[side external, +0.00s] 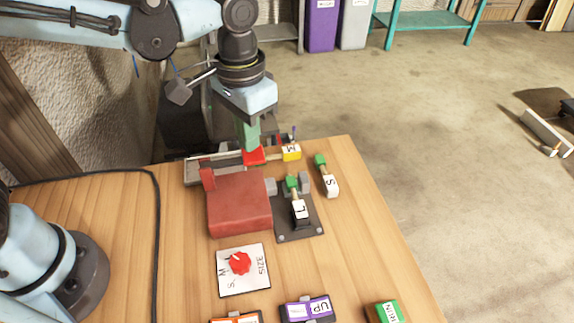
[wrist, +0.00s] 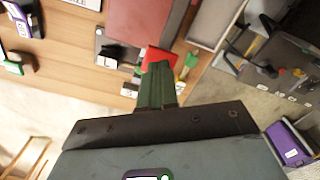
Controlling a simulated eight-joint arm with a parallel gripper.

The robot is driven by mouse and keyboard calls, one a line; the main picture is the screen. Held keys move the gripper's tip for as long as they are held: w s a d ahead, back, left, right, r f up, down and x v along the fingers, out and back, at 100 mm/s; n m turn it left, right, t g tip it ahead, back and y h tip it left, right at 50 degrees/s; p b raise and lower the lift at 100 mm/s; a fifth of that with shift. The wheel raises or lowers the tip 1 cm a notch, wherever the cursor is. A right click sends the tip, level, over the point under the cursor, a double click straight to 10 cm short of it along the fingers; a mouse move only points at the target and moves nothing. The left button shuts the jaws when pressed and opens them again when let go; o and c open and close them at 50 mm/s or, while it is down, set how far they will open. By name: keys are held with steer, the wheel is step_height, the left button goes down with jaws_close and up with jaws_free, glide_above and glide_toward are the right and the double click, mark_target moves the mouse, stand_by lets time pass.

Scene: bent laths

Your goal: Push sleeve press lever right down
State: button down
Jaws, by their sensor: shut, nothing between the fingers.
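The sleeve press appears to be the dull red block (side external: 238,203) on the wooden table. A bright red piece (side external: 254,156), which looks like its lever's end, lies just behind the block. My gripper (side external: 248,146) points down at it with its green fingers shut and empty. The fingertips look against or just above the red piece; I cannot tell if they touch. In the wrist view the shut green fingers (wrist: 156,78) overlap the lower part of the bright red piece (wrist: 157,56).
Tools lettered M (side external: 291,153), S (side external: 330,187) and L (side external: 300,210) stand right of the press, close to my gripper. A red size dial (side external: 239,263) and purple button box (side external: 308,309) are at the front. A black cable runs along the table's left.

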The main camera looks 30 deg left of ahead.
mark_target(251, 154)
steer(key=shift+f, duration=2.2)
stand_by(0.4)
stand_by(0.5)
steer(key=shift+r, duration=4.5)
steer(key=s+a+f+n+t, duration=0.1)
steer(key=s+a+t, duration=0.1)
steer(key=a, duration=0.5)
steer(key=s+a+f+n+t, duration=0.2)
steer(key=a+t, duration=0.3)
steer(key=a, duration=0.3)
steer(key=shift+s+a, duration=0.15)
steer(key=shift+a, duration=0.15)
